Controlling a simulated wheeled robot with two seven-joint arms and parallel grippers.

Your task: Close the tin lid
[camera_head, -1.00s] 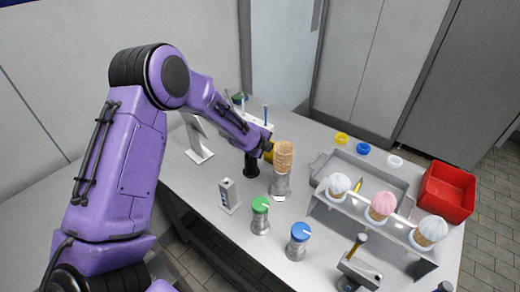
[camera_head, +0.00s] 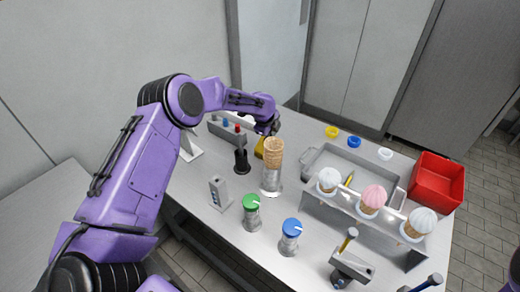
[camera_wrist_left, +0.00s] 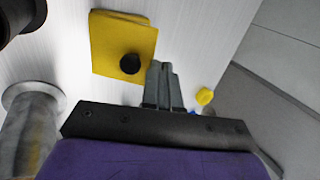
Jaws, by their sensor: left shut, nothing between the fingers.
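A yellow tin with a flat square lid (camera_wrist_left: 122,38) and a round black knob (camera_wrist_left: 130,64) shows in the left wrist view. In the head view only part of the yellow tin (camera_head: 260,148) shows, behind the wafer cones. My left gripper (camera_wrist_left: 163,66) is shut and empty, its fingertips beside the knob at the lid's edge. I cannot tell whether they touch it, or whether the lid is fully down. In the head view the left gripper (camera_head: 270,127) is over the back of the table, just behind the tin. My right gripper is not in view.
Stacked wafer cones (camera_head: 273,151) stand in a metal holder just in front of the tin. A black holder (camera_head: 241,160) is left of it. Green-topped (camera_head: 251,203) and blue-topped (camera_head: 291,229) shakers stand nearer. An ice-cream rack (camera_head: 345,207) and red bin (camera_head: 437,184) are right.

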